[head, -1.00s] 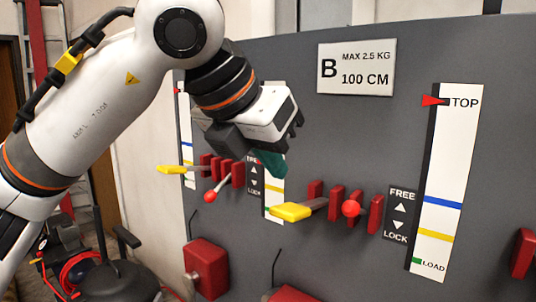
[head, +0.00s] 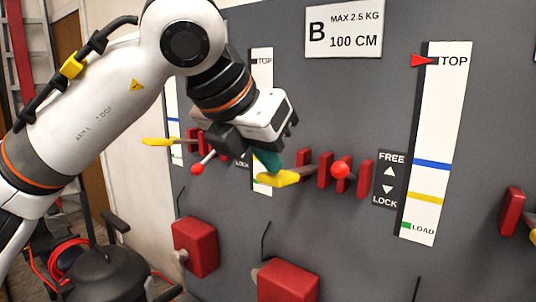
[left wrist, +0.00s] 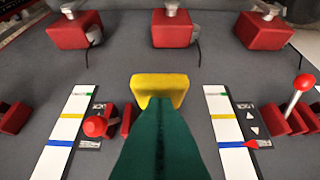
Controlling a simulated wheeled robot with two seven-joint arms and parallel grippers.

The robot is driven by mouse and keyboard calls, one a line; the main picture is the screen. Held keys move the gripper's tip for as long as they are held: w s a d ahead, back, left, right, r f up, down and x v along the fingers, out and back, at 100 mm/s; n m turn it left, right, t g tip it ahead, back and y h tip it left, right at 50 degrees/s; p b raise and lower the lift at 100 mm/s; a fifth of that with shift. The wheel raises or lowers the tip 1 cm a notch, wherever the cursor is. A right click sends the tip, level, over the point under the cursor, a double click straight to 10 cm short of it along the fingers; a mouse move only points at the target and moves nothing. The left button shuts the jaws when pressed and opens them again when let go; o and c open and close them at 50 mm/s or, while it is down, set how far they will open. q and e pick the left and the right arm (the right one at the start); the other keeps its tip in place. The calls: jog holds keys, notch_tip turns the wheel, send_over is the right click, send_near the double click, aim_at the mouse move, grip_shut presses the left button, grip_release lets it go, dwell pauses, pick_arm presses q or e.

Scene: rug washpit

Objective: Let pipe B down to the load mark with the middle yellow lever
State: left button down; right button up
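The middle yellow lever (head: 278,178) sticks out from the panel below the B sign (head: 344,30). It also shows in the left wrist view (left wrist: 160,88). My left gripper (head: 268,160) has dark green fingers, which look closed together. Their tips are at the yellow handle, touching it or just above it; I cannot tell which. They overlap the handle's near edge in the left wrist view (left wrist: 160,103). The scale for B (head: 440,150) has its red pointer (head: 423,60) at TOP; the green LOAD mark (head: 406,225) is near its bottom. My right gripper is not in view.
A red-knobbed lever (head: 340,170) sits between red blocks right of the yellow lever. A FREE/LOCK label (head: 389,180) is beside the B scale. Another red-knobbed lever (head: 197,168) and yellow lever (head: 160,142) are at left. Red boxes (head: 288,281) are below.

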aim_at(267, 184)
pick_arm(q)
jog(key=shift+f+b, duration=1.85)
jog(key=shift+f, duration=0.45)
jog(key=shift+r, duration=0.15)
dwell(4.5)
notch_tip(267, 184, up, 7)
jog(key=p, duration=0.5)
